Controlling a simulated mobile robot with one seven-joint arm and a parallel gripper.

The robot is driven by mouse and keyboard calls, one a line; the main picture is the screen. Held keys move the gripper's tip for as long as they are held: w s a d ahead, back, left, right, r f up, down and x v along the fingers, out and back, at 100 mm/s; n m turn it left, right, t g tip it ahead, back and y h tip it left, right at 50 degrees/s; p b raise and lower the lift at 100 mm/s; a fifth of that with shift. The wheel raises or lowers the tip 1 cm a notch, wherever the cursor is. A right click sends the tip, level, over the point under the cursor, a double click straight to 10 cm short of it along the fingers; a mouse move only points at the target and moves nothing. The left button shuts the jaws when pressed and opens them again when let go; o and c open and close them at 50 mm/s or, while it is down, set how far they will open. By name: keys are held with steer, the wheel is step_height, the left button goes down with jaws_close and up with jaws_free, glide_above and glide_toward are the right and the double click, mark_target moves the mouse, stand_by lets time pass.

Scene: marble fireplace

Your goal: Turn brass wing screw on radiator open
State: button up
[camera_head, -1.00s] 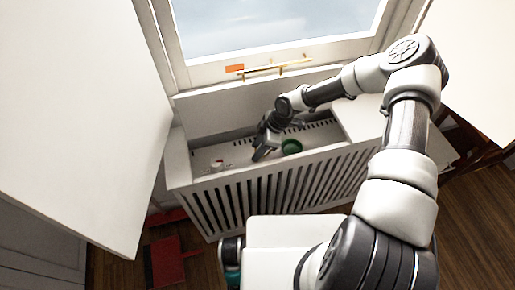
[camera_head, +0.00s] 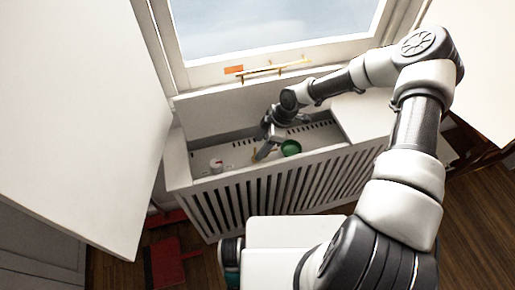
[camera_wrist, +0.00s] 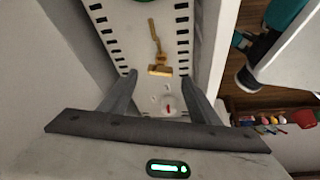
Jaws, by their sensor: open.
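A brass piece (camera_wrist: 159,70) with a wide, flat end and a thin stem lies or stands on the white radiator top; I take it to be the wing screw. In the wrist view its wide end shows between the fingertips of my gripper (camera_wrist: 160,77), with a gap on both sides. My gripper is open and empty, pointing down. In the head view a bit of the brass piece (camera_head: 254,156) shows just left of my gripper (camera_head: 263,154). Whether the fingers are level with it or above it, I cannot tell.
A white knob with a red mark (camera_head: 216,165) sits left in the recess, and a green round bowl (camera_head: 291,148) right. The slatted front (camera_head: 270,193) and a white cover (camera_head: 363,117) border the recess. A brass window handle (camera_head: 270,70) is behind.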

steer(key=p+v, duration=0.1)
steer(key=v, duration=1.3)
steer(key=shift+f, duration=0.1)
steer(key=s+d+r+m+t+h+p, duration=0.1)
steer(key=s+d+r+m+h, duration=0.2)
steer(key=r, duration=0.8)
steer(key=s+d+r+m+t+h+p, duration=0.15)
steer(key=r+m, duration=0.35)
steer(key=r, duration=0.6)
steer(key=s+d+r+m+t+h+p, duration=0.1)
steer(key=s+d+r+m, duration=0.2)
steer(key=r, duration=0.7)
steer(key=s+r+m+t+p, duration=0.1)
steer(key=s+r+m+t, duration=0.1)
steer(key=s+r+m, duration=0.35)
steer(key=s+r+m+y+p, duration=0.1)
steer(key=s+r+p, duration=0.1)
steer(key=s, duration=0.8)
steer(key=shift+r, duration=0.2)
